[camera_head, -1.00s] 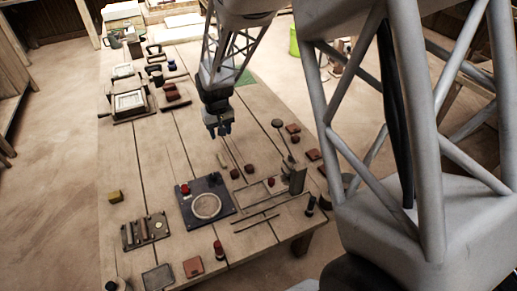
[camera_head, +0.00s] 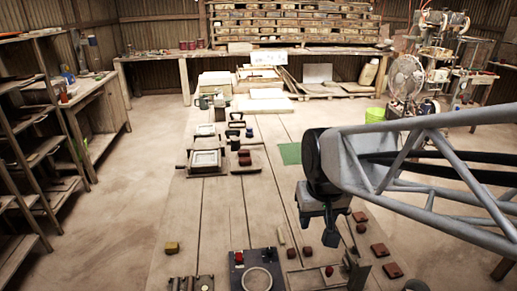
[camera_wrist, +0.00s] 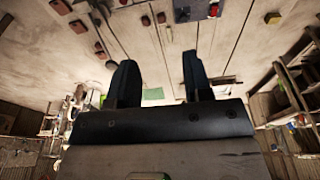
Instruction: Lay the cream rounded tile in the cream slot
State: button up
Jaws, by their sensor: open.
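A small cream piece (camera_head: 282,235), probably the cream rounded tile, lies on the table left of my gripper in the head view. It is too small to make out its shape; it also shows in the wrist view (camera_wrist: 168,34). My gripper (camera_head: 318,228) hangs above the table, right of that piece. In the wrist view its two fingers (camera_wrist: 160,65) are apart with nothing between them. A dark plate (camera_head: 240,281) with a round pale inset is cut off at the bottom of the head view. I cannot make out which slot is the cream one.
Several rust-red blocks (camera_head: 380,250) lie on the right of the table. A yellow block (camera_head: 171,247) is at left. A framed press-like box (camera_head: 206,160) and a green mat (camera_head: 290,153) lie farther back. The middle left of the table is clear.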

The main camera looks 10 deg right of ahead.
jog(key=s+r, duration=0.1)
jog(key=s, duration=0.7)
jog(key=shift+s+r, duration=0.15)
jog(key=shift+s, duration=0.1)
jog(key=shift+o, duration=0.5)
jog(key=shift+w, duration=0.15)
